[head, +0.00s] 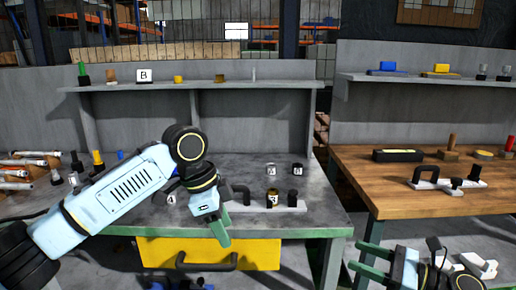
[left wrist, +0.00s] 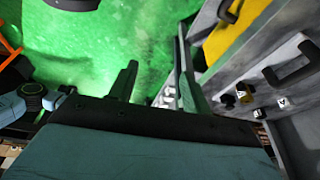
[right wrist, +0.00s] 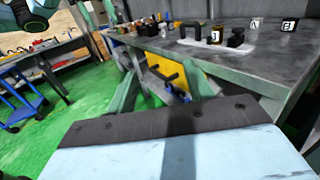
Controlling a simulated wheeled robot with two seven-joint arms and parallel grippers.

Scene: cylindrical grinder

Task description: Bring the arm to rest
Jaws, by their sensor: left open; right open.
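My left arm reaches in from the left in the head view, bent at the elbow, with the left gripper (head: 221,230) hanging down in front of the grey bench's front edge. Its two green fingers are apart and empty in the left wrist view (left wrist: 155,85), with green floor beyond them. My right gripper (head: 372,262) is low at the bottom right of the head view, in front of the gap between the two benches. In the right wrist view its fingers (right wrist: 140,100) are apart with nothing between them, facing the grey bench and yellow drawer.
The grey bench (head: 245,172) carries a fixture with a black handle (head: 240,190) and small labelled blocks (head: 271,168). A yellow drawer (head: 210,253) sits under its front edge. A wooden bench (head: 405,205) at right holds more parts. Shelves (head: 190,86) stand behind. Green floor (right wrist: 75,140) is open.

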